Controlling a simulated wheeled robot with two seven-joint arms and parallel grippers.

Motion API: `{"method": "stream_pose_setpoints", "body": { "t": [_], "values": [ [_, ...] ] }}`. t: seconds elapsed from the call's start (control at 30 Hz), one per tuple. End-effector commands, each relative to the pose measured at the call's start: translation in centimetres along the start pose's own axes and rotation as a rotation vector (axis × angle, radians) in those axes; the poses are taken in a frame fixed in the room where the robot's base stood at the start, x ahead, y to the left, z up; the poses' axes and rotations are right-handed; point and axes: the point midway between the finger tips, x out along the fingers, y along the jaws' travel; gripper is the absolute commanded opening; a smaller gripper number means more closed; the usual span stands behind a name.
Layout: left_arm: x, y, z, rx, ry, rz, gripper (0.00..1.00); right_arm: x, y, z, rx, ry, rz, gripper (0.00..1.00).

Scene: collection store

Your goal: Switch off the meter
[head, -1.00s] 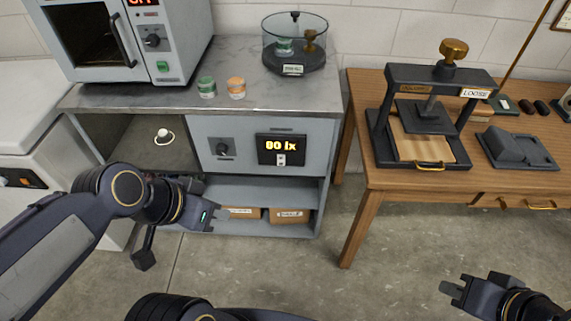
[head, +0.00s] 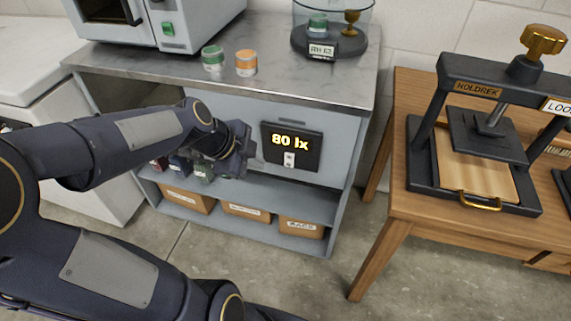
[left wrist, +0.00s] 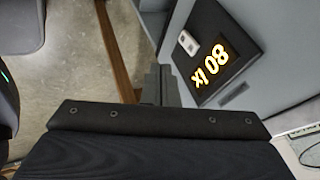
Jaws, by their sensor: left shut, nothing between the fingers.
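The meter (head: 308,158) is a black panel on the grey cabinet front, lit with "80 lx" in yellow. A small white switch (head: 289,159) sits on its lower part. In the left wrist view the meter (left wrist: 228,88) shows turned, with its white switch (left wrist: 187,43) near one edge. My left gripper (head: 252,152) is shut and empty, just left of the meter in the head view. In the left wrist view its fingertips (left wrist: 160,82) appear beside the panel. I cannot tell whether they touch it. The dial left of the meter is hidden behind my gripper. My right gripper is out of view.
The cabinet's stone top (head: 285,88) holds a green jar (head: 212,58), an orange jar (head: 246,63) and a glass-walled device (head: 330,40). Boxes (head: 301,227) fill the low shelf. A wooden table (head: 400,190) with a press (head: 475,140) stands to the right.

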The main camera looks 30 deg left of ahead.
Motion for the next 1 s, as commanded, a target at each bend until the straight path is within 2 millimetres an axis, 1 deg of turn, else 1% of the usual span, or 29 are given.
{"method": "stream_pose_setpoints", "body": {
  "t": [0.17,0.27,0.37,0.6,0.73,0.8,0.9,1.0],
  "values": [
    [0.2,0.1,0.0,-0.001,0.0,0.002,0.0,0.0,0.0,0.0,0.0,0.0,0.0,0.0],
    [1.1,0.1,0.0,-0.001,0.001,0.005,0.0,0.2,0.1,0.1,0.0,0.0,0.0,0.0],
    [2.6,0.2,0.1,-0.003,0.001,0.007,0.0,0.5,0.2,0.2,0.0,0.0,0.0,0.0],
    [7.8,0.3,0.0,-0.002,0.002,0.009,0.0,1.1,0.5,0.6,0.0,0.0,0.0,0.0],
    [10.4,0.2,0.0,-0.001,0.002,0.007,0.0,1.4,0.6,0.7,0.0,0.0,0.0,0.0],
    [10.7,-1.1,-0.1,-0.001,0.002,0.003,0.0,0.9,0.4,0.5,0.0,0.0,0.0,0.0],
    [11.5,-2.2,0.0,-0.001,0.001,0.002,0.0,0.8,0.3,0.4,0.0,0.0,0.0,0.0],
    [11.9,-2.9,0.1,-0.002,0.001,0.002,0.0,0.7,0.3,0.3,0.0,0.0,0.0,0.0]
  ]
}}
